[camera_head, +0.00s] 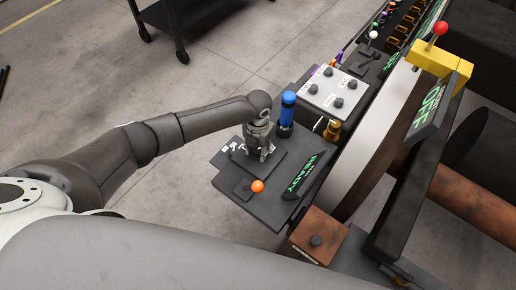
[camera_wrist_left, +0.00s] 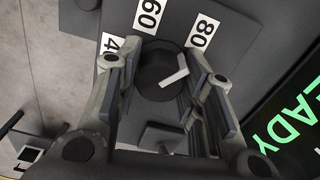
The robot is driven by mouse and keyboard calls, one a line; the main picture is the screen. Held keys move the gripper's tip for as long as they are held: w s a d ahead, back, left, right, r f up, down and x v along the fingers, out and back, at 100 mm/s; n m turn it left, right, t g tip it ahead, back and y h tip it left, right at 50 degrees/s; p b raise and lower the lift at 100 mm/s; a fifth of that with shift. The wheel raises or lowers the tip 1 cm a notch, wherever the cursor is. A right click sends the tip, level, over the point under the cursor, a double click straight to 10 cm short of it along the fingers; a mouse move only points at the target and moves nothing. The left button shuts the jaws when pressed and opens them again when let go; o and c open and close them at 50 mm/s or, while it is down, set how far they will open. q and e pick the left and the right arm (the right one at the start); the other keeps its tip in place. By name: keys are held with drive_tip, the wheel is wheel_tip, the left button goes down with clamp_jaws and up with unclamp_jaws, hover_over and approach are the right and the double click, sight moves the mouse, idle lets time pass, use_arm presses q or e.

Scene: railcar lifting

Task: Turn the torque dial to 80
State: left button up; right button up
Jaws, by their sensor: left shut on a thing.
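The torque dial (camera_wrist_left: 158,72) is a round black knob with a white pointer mark, seen in the left wrist view. White labels reading 60 (camera_wrist_left: 148,16) and 80 (camera_wrist_left: 202,32) stand beyond it, with a partly covered 40 label (camera_wrist_left: 109,45) at left. The white mark lies on the dial's right side, towards the 80 label; its exact reading is unclear. My left gripper (camera_wrist_left: 155,80) is shut on the dial, one finger on each side. In the head view the gripper (camera_head: 262,152) points down at the dark panel and hides the dial. My right gripper is not in view.
A green READY display (camera_head: 303,173) and an orange ball-topped lever (camera_head: 257,186) sit close by the gripper. A blue cylinder (camera_head: 287,108) stands just behind it. A grey button box (camera_head: 336,92) and an OFF display (camera_head: 428,107) are further right. Open floor lies left.

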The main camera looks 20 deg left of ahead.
sight(258, 148)
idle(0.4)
use_arm(q)
drive_tip(key=o, duration=1)
drive_tip(key=shift+o, duration=0.2)
wheel_tip(258, 148, up, 12)
